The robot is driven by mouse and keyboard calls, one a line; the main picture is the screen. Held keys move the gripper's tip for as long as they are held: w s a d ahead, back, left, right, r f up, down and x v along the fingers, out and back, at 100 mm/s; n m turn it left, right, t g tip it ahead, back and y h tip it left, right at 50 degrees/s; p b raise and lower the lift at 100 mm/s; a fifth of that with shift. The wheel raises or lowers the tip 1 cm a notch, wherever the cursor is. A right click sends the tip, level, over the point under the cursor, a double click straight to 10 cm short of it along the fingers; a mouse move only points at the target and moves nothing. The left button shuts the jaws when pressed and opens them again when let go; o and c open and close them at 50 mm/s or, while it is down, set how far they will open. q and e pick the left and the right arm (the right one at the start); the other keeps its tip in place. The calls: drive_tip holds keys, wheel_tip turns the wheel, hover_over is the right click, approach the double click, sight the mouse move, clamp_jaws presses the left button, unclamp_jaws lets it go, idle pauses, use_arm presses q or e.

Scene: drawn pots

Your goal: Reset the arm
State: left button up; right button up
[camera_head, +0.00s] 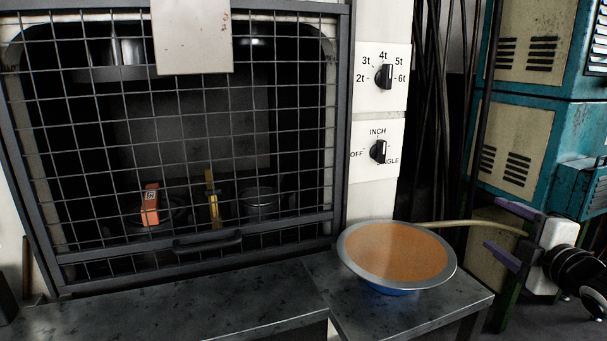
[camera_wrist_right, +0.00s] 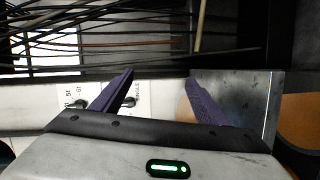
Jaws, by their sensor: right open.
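My right arm comes in from the right edge of the head view. Its gripper (camera_head: 491,224) is open, with two purple fingers pointing left toward the wide pan (camera_head: 350,258). The fingers stand apart from the pan's right rim. A thin tan rod (camera_head: 462,224) runs from behind the pan toward the gripper; I cannot tell whether it lies between the fingers or behind them. In the right wrist view the same gripper (camera_wrist_right: 161,78) shows its fingers spread, with nothing clearly held. My left gripper is not in view.
The pan holds something orange and sits on a grey metal table (camera_head: 240,300). Behind is a cabinet with a wire-mesh door (camera_head: 190,130), with orange and yellow items inside. Two dial panels (camera_head: 382,78) are on the wall. Dark cables (camera_head: 432,120) and teal machines (camera_head: 530,135) stand at right.

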drive_tip(key=s+d+f+m+g+h, duration=0.1)
drive_tip(key=s+d+f+m+h, duration=0.1)
drive_tip(key=d+f, duration=0.5)
drive_tip(key=s+d+f+m+g+h, duration=0.2)
drive_tip(key=s+d+f+h, duration=0.15)
drive_tip(key=d, duration=0.75)
wheel_tip(320, 180, up, 4)
drive_tip(key=d+m+t+h, duration=0.2)
drive_tip(key=m, duration=0.6)
drive_tip(key=s+a+f+g+y, duration=0.2)
drive_tip(key=s+a+f+y, duration=0.15)
drive_tip(key=a+f, duration=0.75)
drive_tip(key=s+a+f+g+y, duration=0.15)
drive_tip(key=s+a+f, duration=0.35)
drive_tip(key=a+f, duration=0.6)
drive_tip(key=s+a+f+m+g+y, duration=0.1)
drive_tip(key=s+a+f+y, duration=0.1)
drive_tip(key=s+a+f, duration=0.4)
drive_tip(key=s+a+f+m+g+y, duration=0.2)
drive_tip(key=s+a+f, duration=0.4)
drive_tip(key=s+a, duration=1)
drive_tip(key=shift+s+a+f, duration=0.2)
drive_tip(key=shift+s+f, duration=0.1)
drive_tip(key=shift+f, duration=0.05)
